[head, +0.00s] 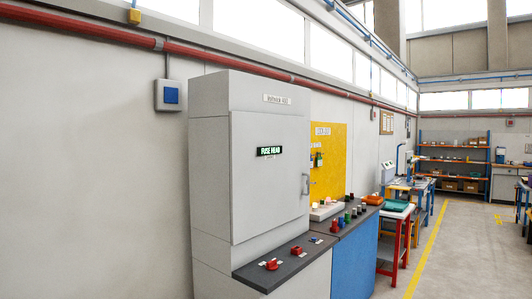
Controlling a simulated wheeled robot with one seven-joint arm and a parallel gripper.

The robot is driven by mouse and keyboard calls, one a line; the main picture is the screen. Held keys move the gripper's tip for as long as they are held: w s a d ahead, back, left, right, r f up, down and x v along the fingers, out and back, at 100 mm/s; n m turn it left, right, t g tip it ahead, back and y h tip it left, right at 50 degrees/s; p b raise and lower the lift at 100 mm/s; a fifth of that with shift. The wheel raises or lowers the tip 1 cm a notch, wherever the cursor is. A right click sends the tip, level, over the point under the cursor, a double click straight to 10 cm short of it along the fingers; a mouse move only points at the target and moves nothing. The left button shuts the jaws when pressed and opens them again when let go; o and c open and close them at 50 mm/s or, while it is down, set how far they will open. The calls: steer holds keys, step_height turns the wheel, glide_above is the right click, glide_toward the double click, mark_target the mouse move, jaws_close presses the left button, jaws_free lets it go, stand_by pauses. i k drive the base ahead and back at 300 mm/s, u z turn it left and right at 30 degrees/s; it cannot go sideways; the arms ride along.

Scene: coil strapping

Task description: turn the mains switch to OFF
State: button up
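A tall grey cabinet (210,190) stands against the wall in the middle of the head view, with its door (270,200) closed. A lit green sign (270,150) on the door appears to read "FUSE HEAD". My gripper is not in view.
A blue-fronted bench (358,255) with several coloured knobs adjoins the cabinet on the right. A yellow board (328,170) hangs behind it. A red-legged table (395,245) stands farther along. Open floor (460,260) lies to the right, with a yellow line. A blue-faced wall box (171,96) is at left.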

mark_target(271, 265)
steer(key=z, duration=0.35)
steer(key=i, duration=1.4)
steer(key=u, duration=0.3)
steer(key=i, duration=0.65)
steer(key=u, duration=0.35)
